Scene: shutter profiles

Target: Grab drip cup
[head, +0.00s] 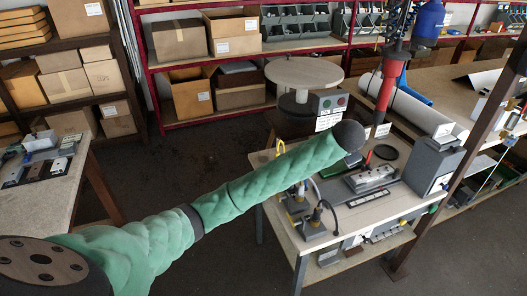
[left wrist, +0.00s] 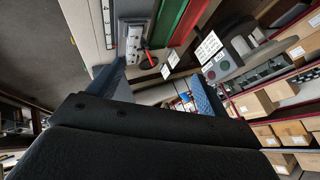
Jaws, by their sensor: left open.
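I cannot pick out the drip cup with certainty. A dark round ring or shallow dish (head: 386,152) lies on the workbench (head: 286,232), beside a short red stick. A small black round piece (left wrist: 149,63) with a red stick shows between my fingers in the left wrist view. My left arm reaches over the bench from the left. In the left wrist view my left gripper (left wrist: 158,92) is open, with blue finger pads apart and nothing seen held. In the head view its fingers are hidden behind the dark wrist end. My right gripper is not in view.
A silver metal fixture (head: 370,178) and a grey box (head: 432,165) stand on the bench. Black clamps with yellow parts (head: 316,222) stand at its near left. A red tool (head: 386,88) hangs above. A round table (head: 304,72) and shelves of boxes are behind.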

